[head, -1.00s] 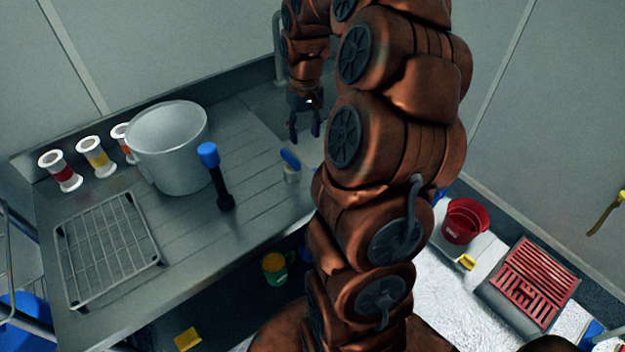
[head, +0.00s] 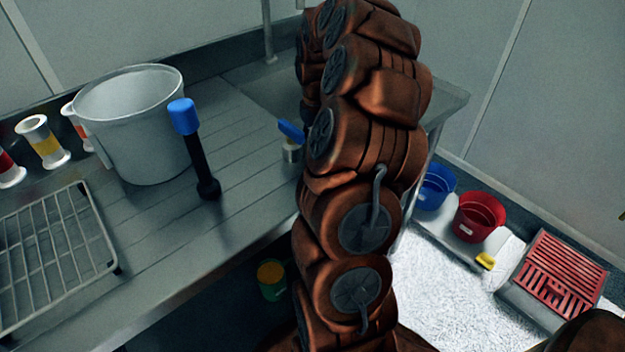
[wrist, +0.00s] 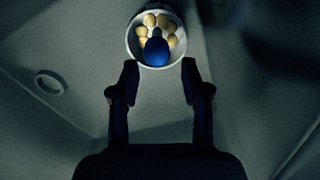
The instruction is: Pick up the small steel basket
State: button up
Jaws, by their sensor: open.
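The small steel basket appears to be the round, pale-rimmed vessel (wrist: 133,46) at the top of the wrist view. Several pale round pieces and a blue knob-like end show within its rim. In the head view, a small silver thing with a blue handle (head: 290,131) stands by the sink, partly beside my arm; it may be the same basket. My gripper (wrist: 160,78) is open and empty in the wrist view, its two fingers apart, with the basket beyond the fingertips. In the head view my gripper is hidden behind my arm.
A large grey pot (head: 135,130), a black stick with a blue top (head: 196,150) and a wire rack (head: 50,262) stand on the steel counter. Spools (head: 42,140) line the back. Blue (head: 436,188) and red (head: 478,216) buckets are at right. A round drain (wrist: 48,82) shows in the wrist view.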

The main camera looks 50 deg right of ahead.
jog(key=shift+d+f, duration=0.1)
jog(key=shift+f, duration=1.7)
notch_tip(320, 180, down, 5)
jog(key=shift+s+d+f, duration=0.1)
jog(key=shift+s, duration=0.05)
grip_shut()
